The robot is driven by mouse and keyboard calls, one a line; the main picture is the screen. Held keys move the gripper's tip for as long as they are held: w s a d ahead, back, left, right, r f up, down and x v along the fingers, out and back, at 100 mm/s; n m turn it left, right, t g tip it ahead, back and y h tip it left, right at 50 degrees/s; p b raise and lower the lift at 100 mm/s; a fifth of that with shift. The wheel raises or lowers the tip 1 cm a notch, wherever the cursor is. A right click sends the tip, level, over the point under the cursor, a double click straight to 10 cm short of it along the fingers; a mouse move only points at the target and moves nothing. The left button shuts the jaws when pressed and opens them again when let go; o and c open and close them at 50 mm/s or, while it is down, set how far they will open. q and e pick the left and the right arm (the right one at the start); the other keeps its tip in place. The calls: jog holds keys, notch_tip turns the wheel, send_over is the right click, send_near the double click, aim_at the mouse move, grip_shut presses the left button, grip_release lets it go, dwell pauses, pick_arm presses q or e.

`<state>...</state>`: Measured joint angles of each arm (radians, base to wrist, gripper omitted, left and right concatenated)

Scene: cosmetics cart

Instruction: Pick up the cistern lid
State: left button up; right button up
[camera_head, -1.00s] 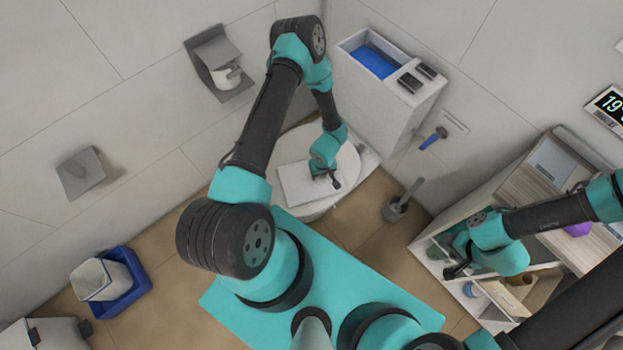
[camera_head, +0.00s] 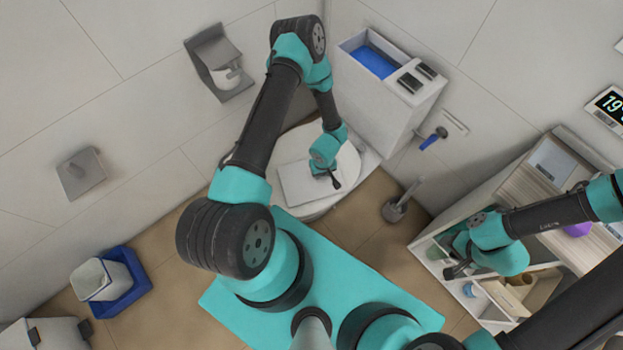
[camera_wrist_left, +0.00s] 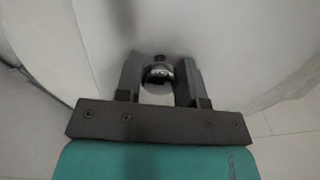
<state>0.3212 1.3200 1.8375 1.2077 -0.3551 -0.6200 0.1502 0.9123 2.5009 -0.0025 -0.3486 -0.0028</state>
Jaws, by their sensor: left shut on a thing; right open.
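The cistern lid (camera_head: 298,184) is a flat, pale rectangular slab lying on top of the toilet (camera_head: 349,162). My left gripper (camera_head: 334,181) is low over the lid's right part, pointing down. In the left wrist view, its fingers (camera_wrist_left: 160,80) are shut on a small round chrome knob (camera_wrist_left: 158,72) on the lid's pale surface. The lid looks flat, and I cannot see a gap under it. The open cistern (camera_head: 385,97) stands behind the toilet with blue inside (camera_head: 374,60). My right gripper (camera_head: 456,271) is open and empty by the shelf cart.
The shelf cart (camera_head: 420,245) with several items stands at the right. A toilet brush in its holder (camera_head: 396,209) is on the floor between cart and toilet. A paper holder (camera_head: 221,65) is on the wall. A blue tub (camera_head: 124,286) with a white bin stands at the left.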

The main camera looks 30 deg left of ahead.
pick_arm(q)
grip_shut()
jog(key=shift+r, duration=0.15)
jog(key=shift+r, duration=0.5)
notch_tip(320, 180, up, 27)
jog(key=shift+f, duration=0.15)
dwell(0.3)
